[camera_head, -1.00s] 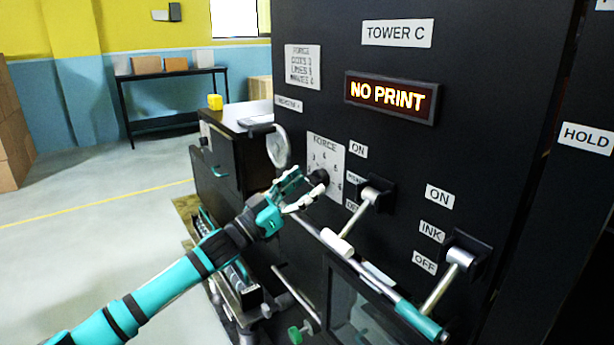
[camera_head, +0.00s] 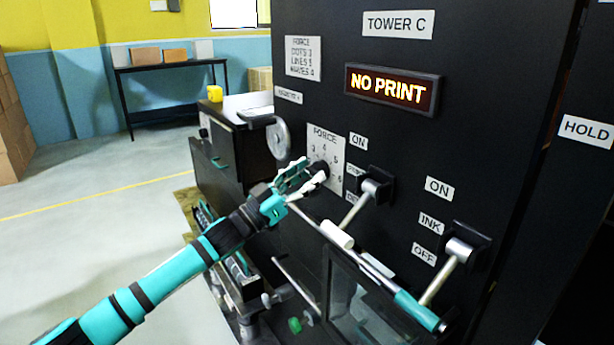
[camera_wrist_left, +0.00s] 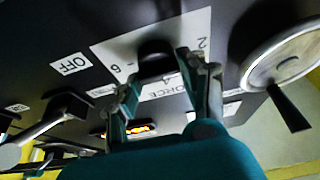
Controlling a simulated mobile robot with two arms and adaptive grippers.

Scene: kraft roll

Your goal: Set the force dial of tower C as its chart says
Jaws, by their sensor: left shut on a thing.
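The force dial of tower C is a black knob (camera_head: 322,167) on a pale plate (camera_head: 327,143) marked FORCE with numbers around it. My left gripper (camera_head: 309,177) is shut on this knob, with its fingers partly covering it and the lower part of the scale. The left wrist view shows the knob (camera_wrist_left: 155,53) between the fingertips (camera_wrist_left: 163,72); the number it points to cannot be told. The chart (camera_head: 303,58) above lists FORCE values for dots, lines and waves; its digits are small, with waves seeming to read 4. My right gripper is not in view.
A lit NO PRINT sign (camera_head: 391,89) sits under the TOWER C label (camera_head: 398,24). A lever (camera_head: 367,200) beside the dial and an INK lever (camera_head: 447,270) stick out to the right. A round handwheel (camera_head: 279,139) is close left of the dial. Open floor lies left.

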